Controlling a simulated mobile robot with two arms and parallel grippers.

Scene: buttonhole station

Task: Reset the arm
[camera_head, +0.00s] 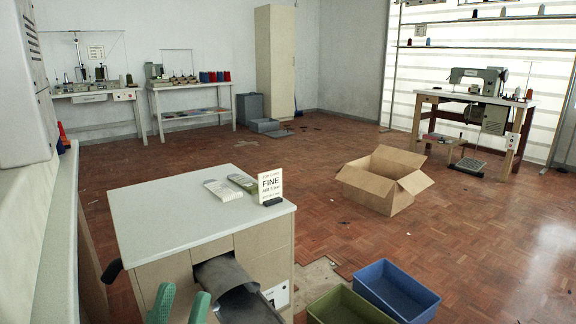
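Two green fingers of my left gripper (183,294) stick up at the bottom edge, in front of the small cabinet (150,215). The fingers are apart, with nothing seen between them. The rest of that arm is out of the picture. My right gripper is not in view.
The cabinet's pale top holds a grey packet (222,190), a green packet (243,182) and a FINE sign (270,186). A dark grey chute-like shape (228,280) shows at its front opening. Green (345,308) and blue (398,290) bins and an open cardboard box (375,190) stand right.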

